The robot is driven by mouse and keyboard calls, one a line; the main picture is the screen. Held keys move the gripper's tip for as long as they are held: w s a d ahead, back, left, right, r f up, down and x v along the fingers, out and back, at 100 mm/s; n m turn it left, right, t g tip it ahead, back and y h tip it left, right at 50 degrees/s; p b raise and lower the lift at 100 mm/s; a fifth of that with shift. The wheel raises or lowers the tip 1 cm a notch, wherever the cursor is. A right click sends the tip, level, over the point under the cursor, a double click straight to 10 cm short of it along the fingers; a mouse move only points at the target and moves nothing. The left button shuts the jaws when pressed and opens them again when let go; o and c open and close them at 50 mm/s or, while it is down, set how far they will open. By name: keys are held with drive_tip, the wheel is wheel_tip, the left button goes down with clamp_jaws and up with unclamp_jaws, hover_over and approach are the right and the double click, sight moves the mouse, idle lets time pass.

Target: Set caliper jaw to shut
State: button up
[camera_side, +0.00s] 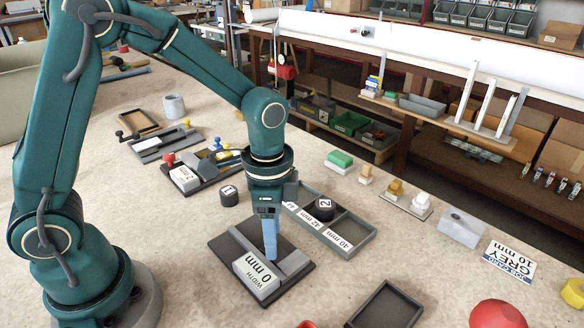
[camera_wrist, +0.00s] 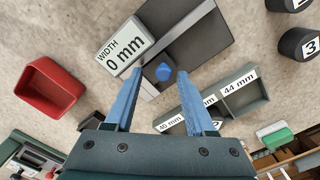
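The caliper is a dark flat base (camera_side: 222,250) with a grey bar on it and a tilted white display reading "WIDTH 0 mm" (camera_side: 257,275). In the wrist view the display (camera_wrist: 122,44) is at upper left and the dark base (camera_wrist: 205,35) at upper right. A small blue knob (camera_wrist: 164,71) stands on the caliper, between my fingertips in that picture. My gripper (camera_side: 271,256) points down over the caliper. Its two blue fingers (camera_wrist: 160,73) are spread with a gap on each side of the knob. In the side view my fingers hide the knob and part of the bar.
A compartment tray labelled 40, 42 and 44 mm (camera_side: 372,238) lies close behind, with a black cylinder marked 2 (camera_side: 324,209) there. A cylinder marked 1 (camera_side: 228,195) stands left. A dark empty tray (camera_side: 387,306) and "GREY 10 mm" card (camera_side: 511,262) lie right.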

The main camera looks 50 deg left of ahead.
drive_tip(key=shift+r, duration=2.6)
drive_tip(key=shift+a+r, duration=0.1)
drive_tip(key=s+a+r+n+t, duration=0.3)
drive_tip(key=s+r+n+t, duration=0.2)
drive_tip(key=s+n, duration=0.4)
drive_tip(key=shift+s+a+r+t, duration=0.3)
drive_tip(key=shift+a+r, duration=0.1)
drive_tip(key=shift+r, duration=0.35)
